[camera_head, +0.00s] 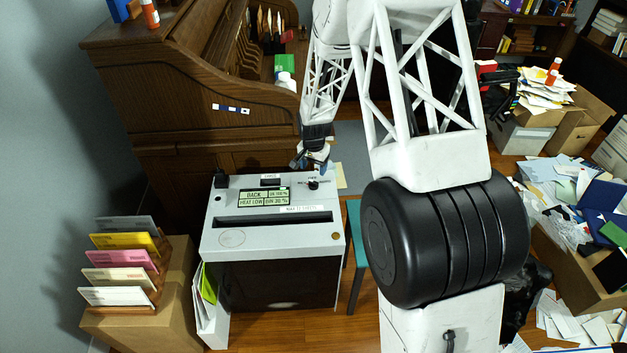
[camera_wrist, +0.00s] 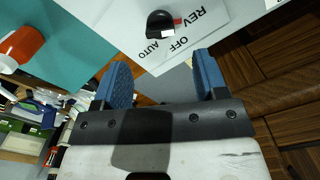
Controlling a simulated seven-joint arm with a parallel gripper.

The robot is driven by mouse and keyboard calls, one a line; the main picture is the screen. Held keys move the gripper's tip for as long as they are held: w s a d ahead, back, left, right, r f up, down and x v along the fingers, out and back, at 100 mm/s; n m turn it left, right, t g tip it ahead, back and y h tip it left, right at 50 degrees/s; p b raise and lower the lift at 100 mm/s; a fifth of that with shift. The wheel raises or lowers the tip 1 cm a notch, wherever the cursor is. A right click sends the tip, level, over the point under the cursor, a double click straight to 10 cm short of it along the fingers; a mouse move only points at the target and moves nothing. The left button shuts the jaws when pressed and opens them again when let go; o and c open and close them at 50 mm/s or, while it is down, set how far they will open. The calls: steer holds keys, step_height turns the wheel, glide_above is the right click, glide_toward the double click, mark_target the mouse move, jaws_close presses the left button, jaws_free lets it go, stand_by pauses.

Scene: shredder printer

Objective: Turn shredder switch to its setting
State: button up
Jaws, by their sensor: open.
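The grey-white shredder (camera_head: 221,240) stands on the floor, left of centre in the head view. Its black switch knob (camera_head: 313,184) is at the back right of its top. In the wrist view the knob (camera_wrist: 160,24) sits on a white plate (camera_wrist: 140,43) marked REV, OFF and AUTO. A red mark on the knob is on the side by REV. My gripper (camera_head: 312,165) is just behind the knob. In the wrist view my gripper (camera_wrist: 163,78) has its blue fingers apart, with nothing between them. The knob lies beyond the fingertips, apart from them.
A wooden roll-top desk (camera_head: 190,100) stands behind the shredder. A teal stool or table (camera_head: 355,255) is to its right. A file sorter with coloured folders (camera_head: 125,262) sits on a cardboard box at left. Paper-filled boxes (camera_head: 575,270) crowd the right.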

mark_target(313, 181)
steer(key=shift+f, duration=3.4)
steer(key=c, duration=0.9)
